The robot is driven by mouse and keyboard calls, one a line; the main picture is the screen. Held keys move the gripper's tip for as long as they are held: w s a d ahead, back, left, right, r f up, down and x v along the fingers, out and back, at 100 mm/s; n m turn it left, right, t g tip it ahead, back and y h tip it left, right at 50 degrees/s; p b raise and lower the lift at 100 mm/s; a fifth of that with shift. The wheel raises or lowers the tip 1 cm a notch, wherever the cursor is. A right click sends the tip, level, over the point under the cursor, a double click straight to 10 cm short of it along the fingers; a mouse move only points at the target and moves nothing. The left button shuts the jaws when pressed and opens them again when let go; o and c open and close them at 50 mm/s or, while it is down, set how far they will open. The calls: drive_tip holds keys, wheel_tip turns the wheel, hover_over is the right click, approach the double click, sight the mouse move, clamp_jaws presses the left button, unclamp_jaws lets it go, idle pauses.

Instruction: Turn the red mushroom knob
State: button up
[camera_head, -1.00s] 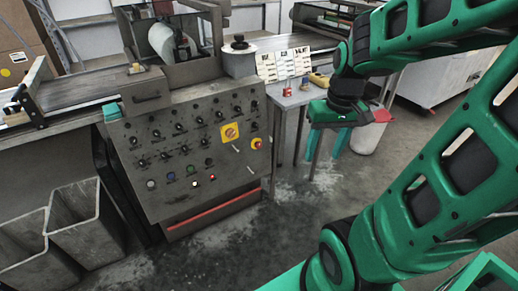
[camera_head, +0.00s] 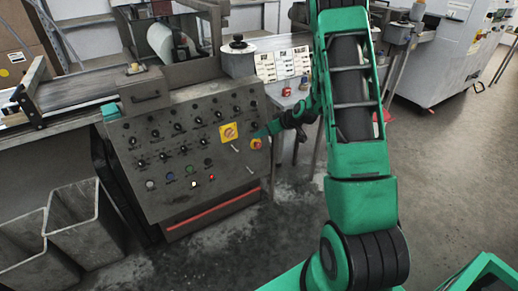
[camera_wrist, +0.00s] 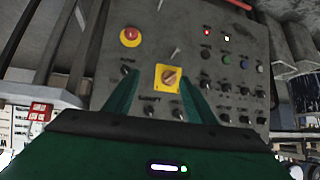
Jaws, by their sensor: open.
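The red mushroom knob (camera_head: 256,143) sits on a yellow ring at the right side of the sloped grey control panel (camera_head: 150,205). It also shows in the wrist view (camera_wrist: 130,36), upper left, beyond the fingertips. My gripper (camera_wrist: 160,88) is open and empty, its two green fingers spread apart and pointing at the panel. In the wrist view a rotary switch on a yellow square plate (camera_wrist: 168,77) lies between the fingertips, and the knob is up and left of it. In the head view my gripper (camera_head: 262,131) is close to the panel's right edge, just above the knob.
Several black knobs (camera_head: 178,127) cover the panel, with a lever (camera_head: 236,148) between the yellow plate and the mushroom knob. A red lamp (camera_head: 211,177) is lit. Grey bins (camera_head: 75,215) stand at left. A small table with printed cards (camera_head: 285,64) stands behind my arm.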

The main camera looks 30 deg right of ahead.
drive_tip(key=w+d+f+t, duration=0.2)
drive_tip(key=w+f, duration=0.2)
drive_tip(key=f, duration=0.3)
drive_tip(key=m+t+h, duration=0.2)
drive_tip(key=t, duration=0.1)
approach(259, 146)
drive_tip(key=shift+g, duration=0.3)
drive_tip(key=x, duration=0.9)
drive_tip(key=shift+w+r, duration=0.15)
drive_tip(key=shift+r, duration=0.1)
drive_tip(key=c, duration=1)
